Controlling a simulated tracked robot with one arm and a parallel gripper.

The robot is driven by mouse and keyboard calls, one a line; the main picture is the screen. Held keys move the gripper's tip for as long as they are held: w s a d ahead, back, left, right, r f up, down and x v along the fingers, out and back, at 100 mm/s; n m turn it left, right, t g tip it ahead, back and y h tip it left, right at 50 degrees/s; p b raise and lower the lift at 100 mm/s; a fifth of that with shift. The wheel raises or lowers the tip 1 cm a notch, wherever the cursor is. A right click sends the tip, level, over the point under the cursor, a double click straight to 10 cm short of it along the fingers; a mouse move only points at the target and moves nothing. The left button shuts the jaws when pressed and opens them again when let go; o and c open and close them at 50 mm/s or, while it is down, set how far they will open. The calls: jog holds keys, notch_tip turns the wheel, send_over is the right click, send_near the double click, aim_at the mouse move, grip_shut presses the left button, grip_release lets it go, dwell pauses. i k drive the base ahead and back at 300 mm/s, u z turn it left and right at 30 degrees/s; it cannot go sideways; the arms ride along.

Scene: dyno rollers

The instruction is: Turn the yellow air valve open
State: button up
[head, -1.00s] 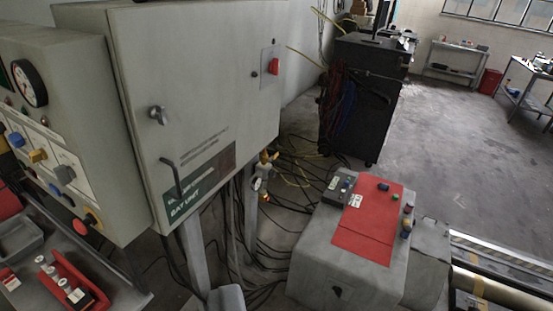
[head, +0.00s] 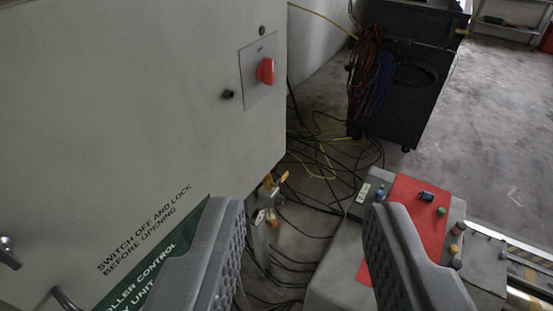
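The yellow air valve (head: 269,182) shows small in the head view, just below the lower right corner of the grey cabinet. A short yellow lever-like piece sticks out at its upper right. Small pale and red parts hang below it, near a grey post. My gripper (head: 302,208) is open and empty, its two grey ribbed fingers wide apart at the bottom of the view. The valve appears between the fingertips, nearer the left one, and looks some way beyond them. Its lower parts are dim and hard to make out.
The grey control cabinet (head: 140,90) fills the left, with a red rotary switch (head: 266,71) on its door. Loose cables (head: 320,165) lie on the floor beyond. A grey box with a red top (head: 408,195) stands at right. A black cart (head: 405,75) stands behind.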

aim_at(275, 184)
jog(key=i, duration=0.15)
jog(key=k, duration=1.25)
jog(key=z, duration=0.55)
jog(key=i, duration=2.35)
jog(key=u, duration=0.7)
